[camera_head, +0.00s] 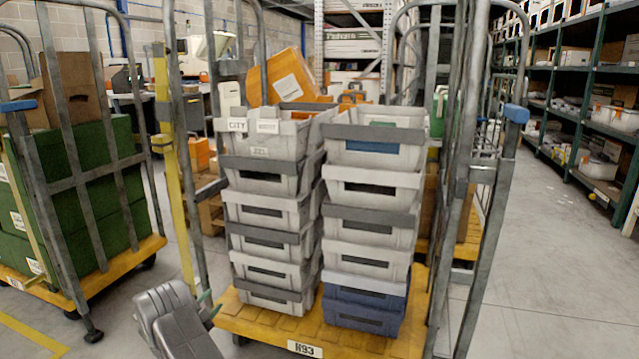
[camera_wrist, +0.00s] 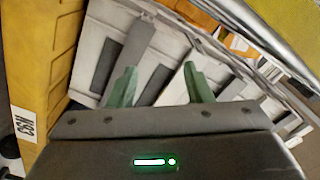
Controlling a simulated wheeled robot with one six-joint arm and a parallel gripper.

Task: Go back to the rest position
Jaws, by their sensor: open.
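My gripper shows in the wrist view (camera_wrist: 160,88) with two green fingers spread apart and nothing between them. Grey tote crates lie beyond the fingertips there. In the head view my arm's grey end is low, left of the cart's front edge, and a little of a green finger (camera_head: 213,311) shows beside it. Two stacks of grey totes, the left stack (camera_head: 262,213) and the right stack (camera_head: 372,190), stand on a yellow roll cart (camera_head: 262,331) labelled H93. The lowest totes of the right stack are blue (camera_head: 364,309).
The cart's metal posts (camera_head: 464,200) rise at both sides. Another roll cart with green crates (camera_head: 80,200) stands at left. An orange box (camera_head: 283,78) shows behind the totes. Shelving (camera_head: 590,90) lines the right, with clear floor (camera_head: 565,260) before it.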

